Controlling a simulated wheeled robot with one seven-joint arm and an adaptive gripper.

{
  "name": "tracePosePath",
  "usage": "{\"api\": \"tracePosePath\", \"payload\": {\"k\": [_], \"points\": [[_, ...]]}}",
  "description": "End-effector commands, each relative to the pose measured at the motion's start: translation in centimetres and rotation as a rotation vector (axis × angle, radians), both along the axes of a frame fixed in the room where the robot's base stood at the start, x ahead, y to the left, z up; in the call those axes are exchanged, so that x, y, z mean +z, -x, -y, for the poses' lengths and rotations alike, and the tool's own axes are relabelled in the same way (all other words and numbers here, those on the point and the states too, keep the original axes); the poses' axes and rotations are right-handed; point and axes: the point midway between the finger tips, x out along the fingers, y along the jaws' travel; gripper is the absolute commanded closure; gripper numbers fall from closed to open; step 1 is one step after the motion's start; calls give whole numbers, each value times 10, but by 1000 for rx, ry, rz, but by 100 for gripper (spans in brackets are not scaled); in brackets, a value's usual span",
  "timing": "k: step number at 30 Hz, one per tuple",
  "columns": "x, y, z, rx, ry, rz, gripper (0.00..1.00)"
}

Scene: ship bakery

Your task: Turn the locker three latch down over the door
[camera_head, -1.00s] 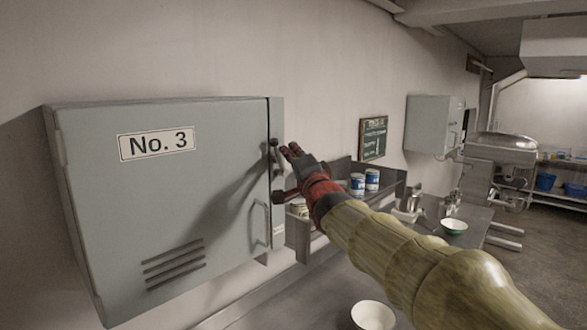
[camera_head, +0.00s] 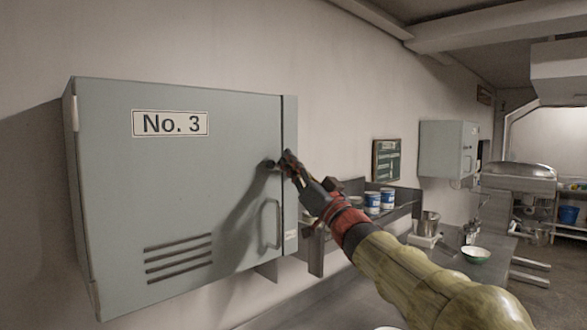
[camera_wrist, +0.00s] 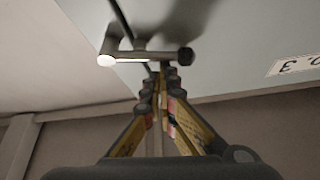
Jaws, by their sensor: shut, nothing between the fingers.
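Locker three is a grey wall cabinet (camera_head: 190,200) with a "No. 3" plate (camera_head: 170,123). Its door is shut, with a vertical gap near the right edge. The latch (camera_head: 271,163) is a small dark piece at that gap. In the wrist view the latch (camera_wrist: 150,56) is a bar lying across the gap, its dark knob on the door side and its pale end on the frame side. My gripper (camera_head: 287,161) is shut and empty, with its fingertips (camera_wrist: 161,74) right at the bar. Whether they touch is unclear. My fingers partly hide the latch in the head view.
A loop handle (camera_head: 270,224) is on the door below the latch. Right of the locker is a wall shelf with blue-and-white cans (camera_head: 386,199). A second cabinet (camera_head: 448,149) hangs further back.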

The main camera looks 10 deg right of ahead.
Motion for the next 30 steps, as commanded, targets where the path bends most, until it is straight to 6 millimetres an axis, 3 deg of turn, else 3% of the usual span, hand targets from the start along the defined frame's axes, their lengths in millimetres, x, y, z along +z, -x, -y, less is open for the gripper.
{"api": "tracePosePath", "payload": {"k": [12, 30], "points": [[-14, 3, -4, -2, 186, 124, 100], [-15, 4, -5, -1, 222, 149, 100]]}}
